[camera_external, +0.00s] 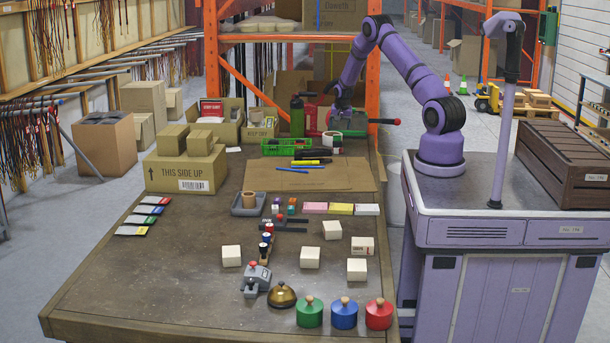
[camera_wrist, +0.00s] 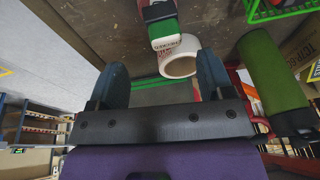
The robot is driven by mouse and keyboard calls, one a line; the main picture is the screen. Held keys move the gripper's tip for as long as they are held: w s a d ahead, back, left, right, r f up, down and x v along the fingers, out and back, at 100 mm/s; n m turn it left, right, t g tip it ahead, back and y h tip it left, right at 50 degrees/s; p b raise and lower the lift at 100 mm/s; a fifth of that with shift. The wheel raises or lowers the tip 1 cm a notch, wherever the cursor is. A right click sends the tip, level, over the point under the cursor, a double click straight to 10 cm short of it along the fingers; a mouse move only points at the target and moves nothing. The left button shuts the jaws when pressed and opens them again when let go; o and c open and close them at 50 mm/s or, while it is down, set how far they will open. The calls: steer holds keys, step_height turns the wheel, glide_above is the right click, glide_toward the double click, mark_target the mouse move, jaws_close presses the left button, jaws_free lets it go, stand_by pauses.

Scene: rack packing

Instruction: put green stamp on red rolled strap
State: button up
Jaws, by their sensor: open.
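My gripper (camera_external: 341,112) is open at the far end of the table, high in the external view. In the wrist view its two fingers (camera_wrist: 162,75) are apart, with nothing held between them. A round green piece with a wooden knob (camera_external: 309,314), possibly the green stamp, stands at the table's front edge, far from my gripper. A similar red piece (camera_external: 378,315) stands to its right, beyond a blue one. I cannot make out a red rolled strap with certainty. A white ring-shaped roll (camera_wrist: 180,57) lies just beyond the fingers.
A green basket (camera_external: 287,148) and a green bottle (camera_external: 297,116) stand near my gripper; the bottle is close on the right in the wrist view (camera_wrist: 271,82). White blocks (camera_external: 309,257), a brass bell (camera_external: 282,295) and cartons (camera_external: 188,170) occupy the table. Its front left is clear.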

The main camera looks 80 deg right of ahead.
steer(key=w+a+r+n+t, duration=0.1)
steer(key=w+a+r+n, duration=0.15)
steer(key=a+r, duration=0.55)
steer(key=w+a+r+n, duration=0.1)
steer(key=w+a+r, duration=0.4)
steer(key=r, duration=0.5)
steer(key=s+a+r+n+t, duration=0.1)
steer(key=a+r+n, duration=0.1)
steer(key=a+r, duration=0.65)
steer(key=a+r+n, duration=0.2)
steer(key=a+r, duration=0.3)
steer(key=a, duration=0.6)
steer(key=s+a+r+n+t+y, duration=0.15)
steer(key=s+a+r, duration=0.25)
steer(key=a, duration=0.4)
steer(key=s+a+r+n, duration=0.3)
steer(key=s+a, duration=0.1)
steer(key=a, duration=0.4)
steer(key=s+a+n, duration=0.3)
steer(key=s+a, duration=0.2)
steer(key=s, duration=0.3)
steer(key=s+a+n+y, duration=0.1)
steer(key=s+a+n, duration=0.2)
steer(key=s+a, duration=0.3)
steer(key=shift+s+a+t, duration=0.25)
steer(key=shift+s+t, duration=0.1)
steer(key=shift+s, duration=0.55)
steer(key=shift+r, duration=0.1)
